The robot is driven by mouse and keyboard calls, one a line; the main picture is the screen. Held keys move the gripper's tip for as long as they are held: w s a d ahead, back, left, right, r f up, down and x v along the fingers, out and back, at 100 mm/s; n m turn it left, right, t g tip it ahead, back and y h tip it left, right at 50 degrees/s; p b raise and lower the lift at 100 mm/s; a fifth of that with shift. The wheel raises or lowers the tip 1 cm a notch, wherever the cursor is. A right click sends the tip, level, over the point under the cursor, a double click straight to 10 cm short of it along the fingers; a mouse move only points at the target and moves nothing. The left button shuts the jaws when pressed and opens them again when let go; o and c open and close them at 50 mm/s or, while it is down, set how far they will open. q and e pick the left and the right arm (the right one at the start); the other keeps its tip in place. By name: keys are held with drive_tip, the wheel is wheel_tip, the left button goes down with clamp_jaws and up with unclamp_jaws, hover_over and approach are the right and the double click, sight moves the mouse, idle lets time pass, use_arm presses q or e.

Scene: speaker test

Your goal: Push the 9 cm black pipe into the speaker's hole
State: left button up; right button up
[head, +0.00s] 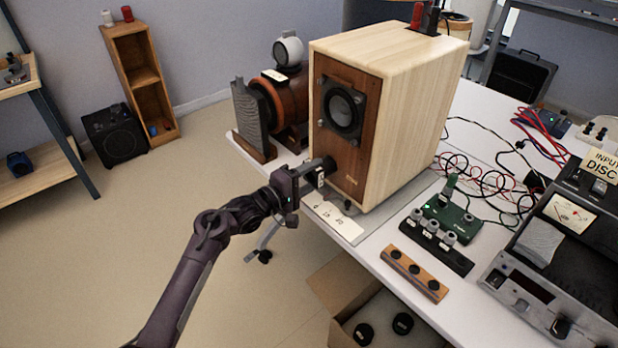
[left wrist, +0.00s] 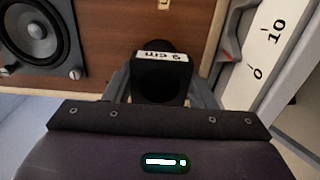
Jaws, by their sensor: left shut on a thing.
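The speaker (head: 415,110) is a pale wood box with a brown front panel (head: 350,172) and a black-framed driver (head: 342,107), which also shows in the left wrist view (left wrist: 38,28). My left gripper (head: 312,175) is in front of the lower panel, shut on the black pipe (head: 327,164). The pipe shows in the left wrist view (left wrist: 160,85) between the fingers, with a white "9 cm" label. Its far end is at the panel below the driver. The hole is hidden behind it, and I cannot tell how deep the pipe sits. My right gripper is not in view.
A white scale strip (head: 335,217) lies on the table before the speaker. A wooden holder with black knobs (head: 414,274), a green board (head: 452,219) and a meter box (head: 560,260) stand right. A cardboard box (head: 345,300) is below the table edge. Open floor lies left.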

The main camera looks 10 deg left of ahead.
use_arm(q)
drive_tip(key=shift+w+d, duration=0.35)
drive_tip(key=shift+w, duration=0.15)
idle(0.9)
drive_tip(key=shift+b+x, duration=0.35)
drive_tip(key=shift+x, duration=0.8)
drive_tip(key=shift+p, duration=0.4)
idle(0.5)
idle(0.5)
drive_tip(key=o, duration=1.2)
drive_tip(key=shift+s, duration=0.1)
